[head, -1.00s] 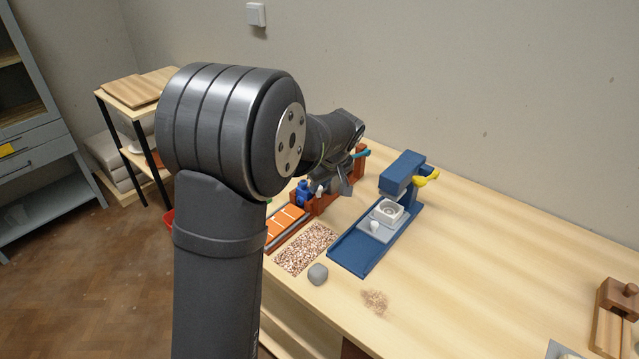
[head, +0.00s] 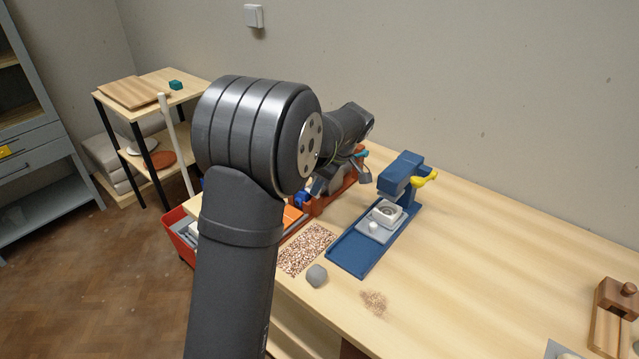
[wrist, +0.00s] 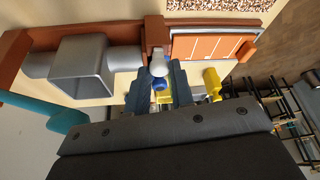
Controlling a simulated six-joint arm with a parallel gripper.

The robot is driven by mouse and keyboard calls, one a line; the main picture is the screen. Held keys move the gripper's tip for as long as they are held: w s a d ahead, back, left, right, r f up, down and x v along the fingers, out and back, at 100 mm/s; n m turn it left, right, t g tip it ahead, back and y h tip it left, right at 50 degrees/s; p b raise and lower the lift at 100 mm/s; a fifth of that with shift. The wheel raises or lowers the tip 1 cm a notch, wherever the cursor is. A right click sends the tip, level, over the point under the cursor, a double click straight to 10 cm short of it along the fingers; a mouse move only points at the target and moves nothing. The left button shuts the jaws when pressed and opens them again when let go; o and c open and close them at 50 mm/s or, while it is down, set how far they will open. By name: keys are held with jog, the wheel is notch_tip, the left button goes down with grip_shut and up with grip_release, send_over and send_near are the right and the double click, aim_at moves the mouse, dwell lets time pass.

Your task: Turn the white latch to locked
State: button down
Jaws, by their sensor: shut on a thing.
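The white latch (wrist: 158,66) shows in the wrist view as a small rounded lever in front of a red-brown post (wrist: 155,34). My gripper (wrist: 159,74) has its two grey fingers on either side of it and is shut on it. A blue part (wrist: 160,84) shows between the fingers, just below the white end. In the head view my wrist is over the red-brown fixture (head: 338,194), and I cannot make out the latch or the fingertips there. The latch's exact angle is hard to tell.
A grey square duct (wrist: 82,68) and a teal handle (wrist: 68,122) lie left of my fingers. An orange panel (wrist: 210,47) is to the right. A blue press (head: 400,175) with a yellow lever (head: 425,179) stands beside the fixture. The bench's right side has free room.

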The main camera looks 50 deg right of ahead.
dwell(0.3)
jog(key=c, duration=1.3)
grip_release()
jog(key=shift+o, duration=0.2)
jog(key=v, duration=1.7)
jog(key=shift+r, duration=0.2)
